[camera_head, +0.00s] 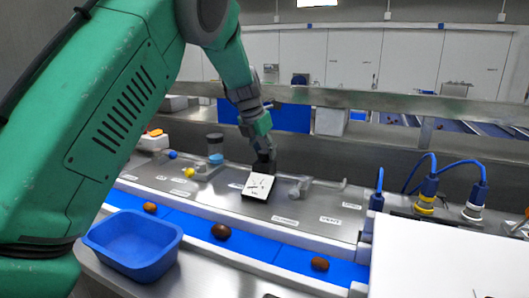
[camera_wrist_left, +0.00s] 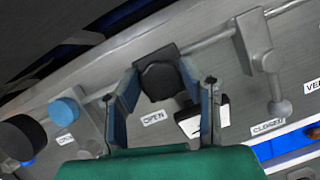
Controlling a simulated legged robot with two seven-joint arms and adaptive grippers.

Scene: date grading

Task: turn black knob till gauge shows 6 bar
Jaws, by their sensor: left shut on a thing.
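The black knob (camera_wrist_left: 160,82) stands on the grey metal panel and shows between my left gripper's fingers in the left wrist view. My left gripper (camera_head: 263,160) is shut on the knob, its two fingers at the knob's sides; the fingers also show in the left wrist view (camera_wrist_left: 163,88). In the head view the gripper hides most of the knob. The gauge (camera_head: 258,187) has a square white face and sits just in front of the gripper. Its needle is too small to read. Part of the gauge (camera_wrist_left: 205,115) shows beside the right finger in the wrist view. My right gripper is not in view.
A lever valve (camera_wrist_left: 258,60) with OPEN and CLOSED labels is right of the knob. A blue-capped fitting (camera_head: 215,158) stands to its left. In front, a blue belt (camera_head: 185,218) carries brown dates, beside a blue bin (camera_head: 135,262). Blue plugs (camera_head: 428,187) with cables stand right.

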